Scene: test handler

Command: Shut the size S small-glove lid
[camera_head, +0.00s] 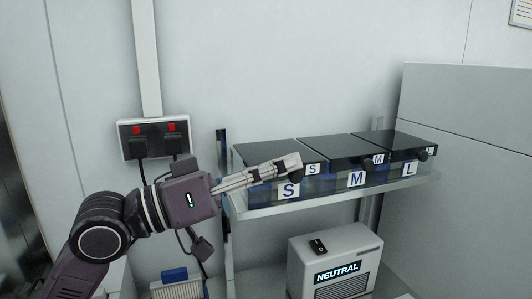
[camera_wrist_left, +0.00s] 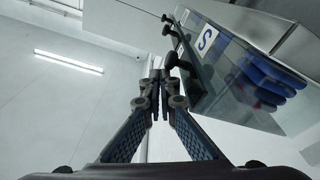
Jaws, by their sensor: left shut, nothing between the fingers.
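The size S glove box (camera_head: 263,190) is the leftmost of three clear boxes on a wall shelf. Its dark lid (camera_head: 262,152) lies flat over the box, level with the neighbouring lids. A small S tag (camera_head: 312,169) is on the lid's front. My left gripper (camera_head: 292,162) is shut and empty, its fingertips at the lid's front edge beside the dark knob; contact cannot be told. In the left wrist view, the shut fingertips (camera_wrist_left: 160,78) are just below a dark knob (camera_wrist_left: 172,61), and blue gloves (camera_wrist_left: 265,80) show through the clear box. My right gripper is out of view.
The M box (camera_head: 342,181) and L box (camera_head: 398,169) stand to the right on the same shelf (camera_head: 330,199). A NEUTRAL unit (camera_head: 336,262) stands below. A socket panel (camera_head: 154,139) with cables is on the wall left. Open air lies before the shelf.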

